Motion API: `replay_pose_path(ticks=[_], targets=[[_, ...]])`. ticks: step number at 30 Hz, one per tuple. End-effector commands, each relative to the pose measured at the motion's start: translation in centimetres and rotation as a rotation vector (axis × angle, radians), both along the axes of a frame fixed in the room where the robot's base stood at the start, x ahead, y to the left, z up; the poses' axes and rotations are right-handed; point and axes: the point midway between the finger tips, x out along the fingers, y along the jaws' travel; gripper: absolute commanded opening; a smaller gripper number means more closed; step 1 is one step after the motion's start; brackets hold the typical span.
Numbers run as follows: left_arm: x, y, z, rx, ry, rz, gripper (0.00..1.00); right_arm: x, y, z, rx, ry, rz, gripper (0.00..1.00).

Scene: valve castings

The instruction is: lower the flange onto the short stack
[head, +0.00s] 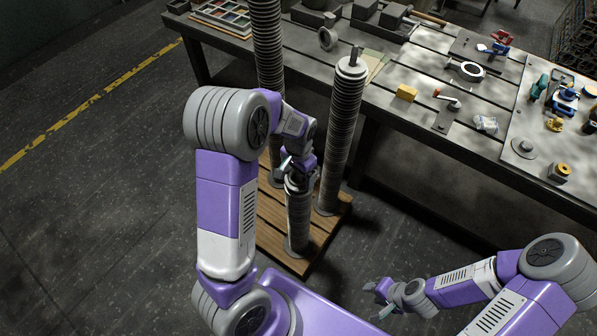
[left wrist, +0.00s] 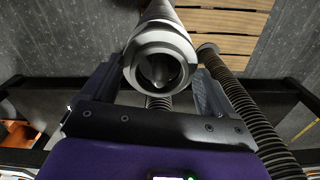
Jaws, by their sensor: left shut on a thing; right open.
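The short stack (head: 298,222) of grey rings stands upright at the near end of a wooden pallet. My left gripper (head: 297,172) is over its top, and my left arm partly hides the spot. In the left wrist view the gripper is shut on the flange (left wrist: 160,41), a grey ring with an open bore between the two fingers. A grey column (left wrist: 160,10) runs away behind the flange. I cannot tell whether flange and stack touch. My right gripper (head: 382,297) is open and empty, low at the right, away from the stacks.
Two taller ring stacks stand close by on the pallet (head: 275,240): one behind to the right (head: 342,125), one behind to the left (head: 267,55). A workbench (head: 470,150) with tools and castings lies beyond. The floor left of the pallet is clear.

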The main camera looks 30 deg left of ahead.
Motion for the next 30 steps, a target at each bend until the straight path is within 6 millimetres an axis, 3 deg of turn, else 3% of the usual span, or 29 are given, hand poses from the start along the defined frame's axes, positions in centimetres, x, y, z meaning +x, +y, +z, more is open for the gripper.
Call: replay_pose_path(ticks=[17, 18, 20, 26, 30], targets=[[0.1, 0.0, -2.0, 0.0, -0.002, -0.001, 0.38, 0.0, 0.0, -1.4, 0.0, 0.0, 0.0, 0.43], [0.1, 0.0, -1.9, 0.0, -0.002, -0.001, 0.93, 0.0, 0.0, -1.4, 0.0, 0.0, 0.0, 0.43], [0.1, 0.0, -1.9, 0.0, -0.002, -0.001, 1.0, 0.0, 0.0, -1.3, 0.0, 0.0, 0.0, 0.43], [0.0, 0.0, -1.9, 0.0, 0.0, 0.0, 1.0, 0.0, 0.0, -1.3, 0.0, 0.0, 0.0, 0.43], [0.0, 0.0, -0.6, 0.0, -0.002, 0.0, 1.0, 0.0, 0.0, -0.7, 0.0, 0.0, 0.0, 0.43]])
